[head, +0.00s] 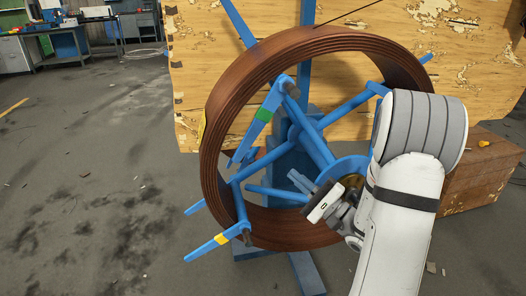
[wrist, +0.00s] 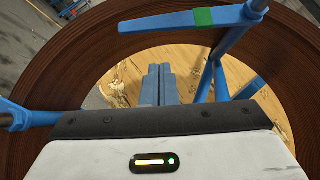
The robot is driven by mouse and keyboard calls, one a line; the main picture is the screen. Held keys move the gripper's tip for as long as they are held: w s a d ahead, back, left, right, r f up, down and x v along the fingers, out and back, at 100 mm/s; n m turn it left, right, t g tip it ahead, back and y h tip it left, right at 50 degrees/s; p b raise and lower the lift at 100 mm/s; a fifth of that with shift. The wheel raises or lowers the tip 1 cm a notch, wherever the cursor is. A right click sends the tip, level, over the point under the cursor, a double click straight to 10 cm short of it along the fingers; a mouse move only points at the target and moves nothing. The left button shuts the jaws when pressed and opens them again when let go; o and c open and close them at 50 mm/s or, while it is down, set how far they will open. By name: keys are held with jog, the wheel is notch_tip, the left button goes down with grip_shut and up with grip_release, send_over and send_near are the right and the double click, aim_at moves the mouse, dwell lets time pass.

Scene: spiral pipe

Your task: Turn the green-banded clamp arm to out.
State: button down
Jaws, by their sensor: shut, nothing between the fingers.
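The green-banded clamp arm (head: 257,122) is a blue bar at the upper left of the brown coil (head: 218,110). Its upper end is at a pivot on a spoke at the coil's front, and its lower end points down and left across the coil's face. In the wrist view this clamp arm (wrist: 170,22) runs across the top, its green band near the right end. My gripper (head: 297,180) is in front of the coil's opening, below and right of the green-banded arm and apart from it. In the wrist view my gripper's blue fingers (wrist: 158,85) are together, with nothing between them.
A yellow-banded clamp arm (head: 218,241) is at the coil's lower left. Blue spokes and a stand (head: 290,165) fill the coil's middle. A wooden panel (head: 420,50) stands behind, and a brown crate (head: 480,170) is at the right. The floor at left is mostly clear.

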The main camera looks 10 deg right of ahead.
aim_at(262, 122)
jog(key=b+x, duration=0.1)
jog(key=x, duration=1.1)
jog(key=shift+w+r, duration=0.1)
